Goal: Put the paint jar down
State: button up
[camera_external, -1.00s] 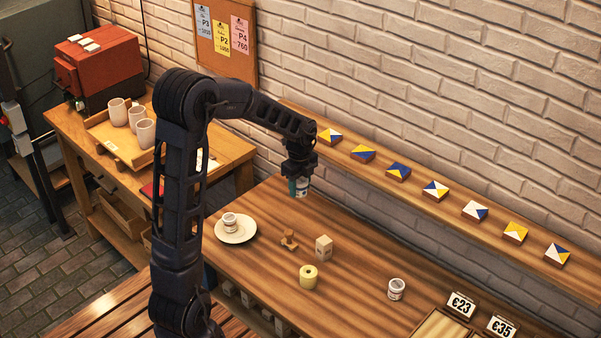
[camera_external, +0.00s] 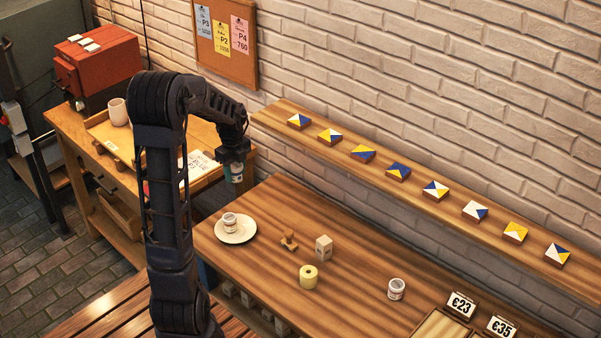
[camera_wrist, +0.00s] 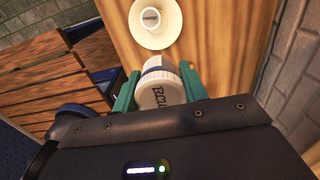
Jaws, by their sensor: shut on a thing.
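My gripper (camera_external: 235,166) is shut on a white paint jar (camera_external: 236,178) and holds it in the air by the back left corner of the wooden table. In the wrist view the jar (camera_wrist: 158,90) sits between my two green fingers (camera_wrist: 160,85), with lettering like "BLUE" on its white lid. A white plate (camera_external: 247,233) on the table's left part bears another jar (camera_external: 230,221). A third jar (camera_external: 396,289) stands on the table at the right.
A stamp (camera_external: 289,240), a wooden block (camera_external: 323,247) and a yellow roll (camera_external: 308,277) stand mid-table. A shelf of painted tiles (camera_external: 398,172) runs along the wall. A side table at left holds a tray (camera_external: 137,166) and a mug (camera_external: 118,112). The table's back strip is clear.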

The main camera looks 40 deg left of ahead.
notch_tip(320, 180, down, 18)
dwell(0.6)
jog(key=shift+f, duration=0.1)
jog(key=o, duration=1)
notch_tip(320, 180, up, 12)
jog(key=s+d+r+n+t, duration=0.15)
jog(key=d+r+n, duration=0.25)
jog(key=d+r, duration=0.4)
jog(key=s+d+r+n+t, duration=0.1)
jog(key=s+d+r+n, duration=0.5)
jog(key=s+d, duration=0.3)
jog(key=s+d+r+n+t, duration=0.2)
jog(key=s+d+r+n, duration=0.4)
jog(key=s+d+n, duration=0.2)
jog(key=s+d, duration=0.2)
jog(key=shift+s+d+r, duration=0.2)
jog(key=shift+d, duration=0.15)
